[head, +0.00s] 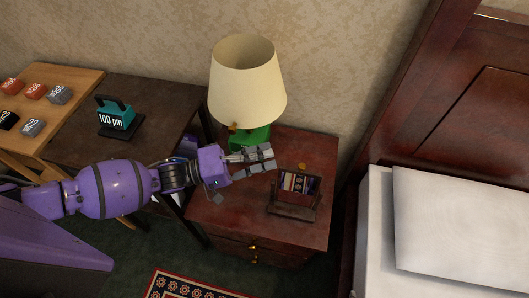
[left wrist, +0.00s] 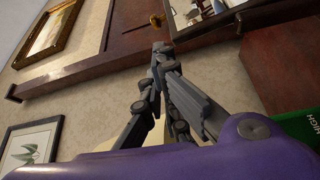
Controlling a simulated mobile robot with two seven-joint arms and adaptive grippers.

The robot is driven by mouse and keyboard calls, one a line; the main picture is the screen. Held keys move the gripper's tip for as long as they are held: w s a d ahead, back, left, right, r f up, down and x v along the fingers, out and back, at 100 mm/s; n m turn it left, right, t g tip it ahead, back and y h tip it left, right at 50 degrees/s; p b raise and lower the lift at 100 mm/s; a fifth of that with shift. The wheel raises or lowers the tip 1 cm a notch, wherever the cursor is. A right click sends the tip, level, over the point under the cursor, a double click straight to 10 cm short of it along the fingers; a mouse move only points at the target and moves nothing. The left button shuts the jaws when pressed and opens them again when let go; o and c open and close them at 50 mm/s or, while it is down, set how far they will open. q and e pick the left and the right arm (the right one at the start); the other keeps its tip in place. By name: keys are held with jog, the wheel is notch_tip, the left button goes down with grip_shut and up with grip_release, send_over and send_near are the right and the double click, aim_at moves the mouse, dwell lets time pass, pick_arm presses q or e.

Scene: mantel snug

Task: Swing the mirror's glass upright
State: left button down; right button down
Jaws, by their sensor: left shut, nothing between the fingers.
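The small dark wooden mirror (head: 293,206) stands on the red-brown nightstand (head: 230,212). My right gripper is not in view.
A lamp with a cream shade (head: 247,82) and green base (head: 250,136) stands close behind my left gripper. The bed (head: 450,225) is to the right. The nightstand's front left is clear.

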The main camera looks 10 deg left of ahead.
pick_arm(q)
jog(key=x, duration=0.7)
jog(key=shift+p, duration=0.45)
jog(key=shift+s+r+m, duration=0.2)
jog(key=shift+s+m, duration=0.05)
jog(key=shift+s, duration=0.3)
jog(key=shift+s+r+m, duration=0.15)
jog(key=shift+s+m, duration=0.1)
jog(key=shift+s, duration=0.25)
